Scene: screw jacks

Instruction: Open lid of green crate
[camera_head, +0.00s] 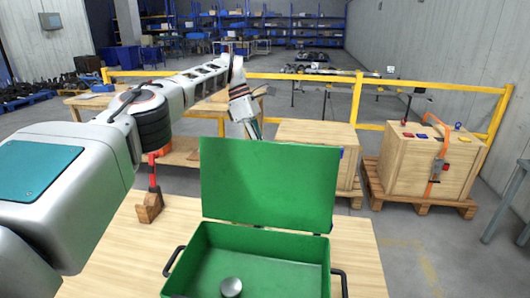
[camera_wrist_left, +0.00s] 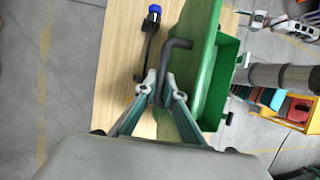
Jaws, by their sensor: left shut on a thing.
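The green crate (camera_head: 250,240) stands on the wooden table with its green lid (camera_head: 268,185) raised about upright at the back. My left gripper (camera_head: 254,130) is at the lid's top edge, partly hidden behind it. In the left wrist view, my left gripper (camera_wrist_left: 161,84) is shut on a dark bent handle (camera_wrist_left: 178,44) beside the green lid (camera_wrist_left: 190,85). The crate body (camera_wrist_left: 222,75) shows beyond the lid. A round grey metal piece (camera_head: 231,287) lies inside the crate. My right gripper is not in view.
A red and black tool on a wooden block (camera_head: 150,207) stands on the table (camera_head: 355,255) left of the crate. A dark tool with a blue end (camera_wrist_left: 152,28) lies near the lid. Wooden boxes (camera_head: 425,160) and a yellow rail (camera_head: 357,98) are behind.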

